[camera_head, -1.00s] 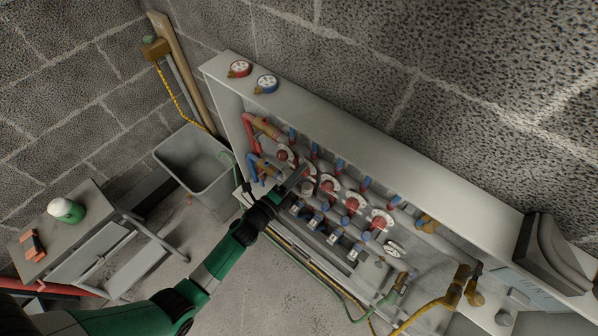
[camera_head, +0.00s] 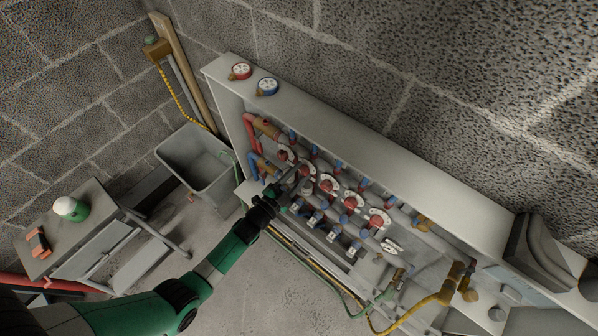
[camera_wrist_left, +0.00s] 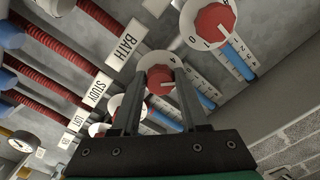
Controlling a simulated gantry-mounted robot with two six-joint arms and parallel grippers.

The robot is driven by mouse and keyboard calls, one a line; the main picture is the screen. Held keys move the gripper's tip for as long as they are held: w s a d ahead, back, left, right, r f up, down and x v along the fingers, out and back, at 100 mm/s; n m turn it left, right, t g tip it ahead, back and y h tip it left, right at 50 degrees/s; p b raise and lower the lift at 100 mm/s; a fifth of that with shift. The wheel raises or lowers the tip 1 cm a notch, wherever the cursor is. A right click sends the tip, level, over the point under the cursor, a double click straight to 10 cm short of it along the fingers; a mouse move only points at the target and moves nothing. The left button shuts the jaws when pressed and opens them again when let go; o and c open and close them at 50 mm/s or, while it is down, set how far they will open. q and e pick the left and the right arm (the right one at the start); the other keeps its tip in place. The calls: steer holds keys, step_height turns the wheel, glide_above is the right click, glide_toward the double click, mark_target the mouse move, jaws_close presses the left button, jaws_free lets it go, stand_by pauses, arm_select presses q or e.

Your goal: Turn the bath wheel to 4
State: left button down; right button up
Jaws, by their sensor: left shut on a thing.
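The bath wheel (camera_wrist_left: 158,77) is a red knob on a white dial, in line with the BATH label (camera_wrist_left: 130,40) in the left wrist view. A 4 shows on the dial's upper right, and a pale mark on the knob points to the right. The gripper's fingers hide some of the dial, so I cannot read its setting. My left gripper (camera_wrist_left: 157,88) is shut on the wheel, one finger on each side. In the head view my left gripper (camera_head: 293,186) reaches into the row of red wheels. My right gripper is not in view.
A neighbouring wheel (camera_wrist_left: 208,20) sits above right, and the STUDY label (camera_wrist_left: 97,88) is at lower left. The manifold cabinet (camera_head: 330,120) frames the pipes. A grey bin (camera_head: 197,160) and a small table (camera_head: 75,232) stand left.

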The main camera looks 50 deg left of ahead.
arm_select(q)
steer(key=n+p, duration=0.1)
steer(key=n, duration=0.3)
steer(key=shift+n, duration=0.3)
steer(key=n, duration=0.4)
steer(key=shift+d, duration=0.1)
steer(key=shift+n, duration=0.3)
steer(key=shift+c, duration=2.1)
jaws_free()
